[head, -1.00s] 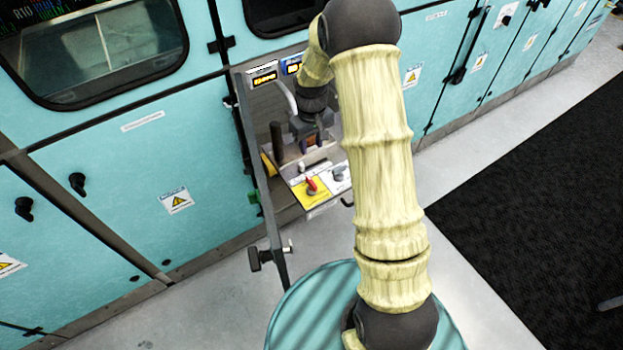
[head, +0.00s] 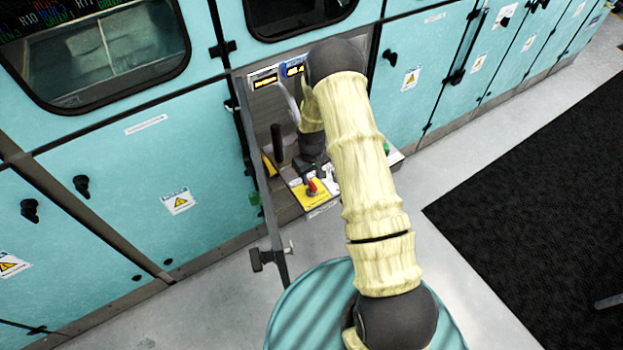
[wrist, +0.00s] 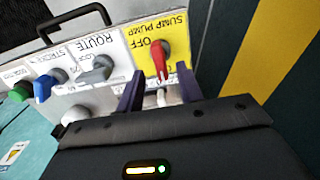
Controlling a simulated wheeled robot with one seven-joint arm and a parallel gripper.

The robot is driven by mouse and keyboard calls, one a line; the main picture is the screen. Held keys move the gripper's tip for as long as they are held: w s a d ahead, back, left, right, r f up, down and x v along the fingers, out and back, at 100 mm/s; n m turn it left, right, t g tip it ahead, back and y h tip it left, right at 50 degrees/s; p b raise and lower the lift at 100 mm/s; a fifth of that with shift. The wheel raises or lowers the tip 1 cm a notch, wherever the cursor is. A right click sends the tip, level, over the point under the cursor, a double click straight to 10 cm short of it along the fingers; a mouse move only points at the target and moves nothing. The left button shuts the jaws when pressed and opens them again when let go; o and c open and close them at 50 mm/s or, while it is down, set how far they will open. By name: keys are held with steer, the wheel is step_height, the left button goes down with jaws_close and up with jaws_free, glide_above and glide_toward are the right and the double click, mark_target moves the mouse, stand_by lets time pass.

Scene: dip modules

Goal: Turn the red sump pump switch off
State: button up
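The red sump pump switch (wrist: 160,60) is a knob with a long handle on a yellow plate (wrist: 144,52) marked SUMP PUMP and OFF. In the wrist view the handle runs nearly upright in the picture. The switch also shows in the head view (head: 312,187) on the sloped panel. My gripper (wrist: 160,82) is open, its two dark fingers apart. The switch lies just beyond the fingertips, roughly between them in the picture, and I see no contact. In the head view my forearm hides part of the gripper.
A grey ROUTE knob (wrist: 96,70), a blue knob (wrist: 48,85) and a green button (wrist: 20,91) sit left of the switch in the wrist view. A small white toggle (wrist: 160,97) shows between the fingers. A dark lever (head: 277,143) rises behind the panel.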

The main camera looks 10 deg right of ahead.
mark_target(312, 188)
steer(key=shift+f, duration=1.5)
steer(key=shift+c, duration=0.5)
jaws_close()
